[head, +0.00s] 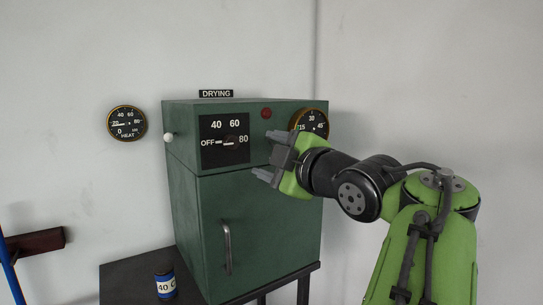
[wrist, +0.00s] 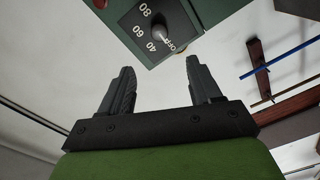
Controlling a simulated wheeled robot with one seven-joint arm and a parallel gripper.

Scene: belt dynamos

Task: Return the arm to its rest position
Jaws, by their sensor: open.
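My arm (head: 430,235) is green and black and reaches in from the right in the head view. My gripper (head: 268,155) is open and empty in front of the upper right part of the green drying cabinet (head: 215,215). In the wrist view my gripper (wrist: 155,85) shows two dark fingers spread apart with nothing between them. The cabinet's black dial plate (head: 224,140) has marks OFF, 40, 60 and 80. Its knob (head: 231,143) has a white pointer toward OFF; the knob also shows in the wrist view (wrist: 160,33), apart from the fingers.
A heat gauge (head: 127,123) hangs on the wall at left. A timer dial (head: 312,122) is partly behind my gripper. A red lamp (head: 266,113) and a door handle (head: 227,248) are on the cabinet. A blue can (head: 165,284) stands on the dark table (head: 125,277).

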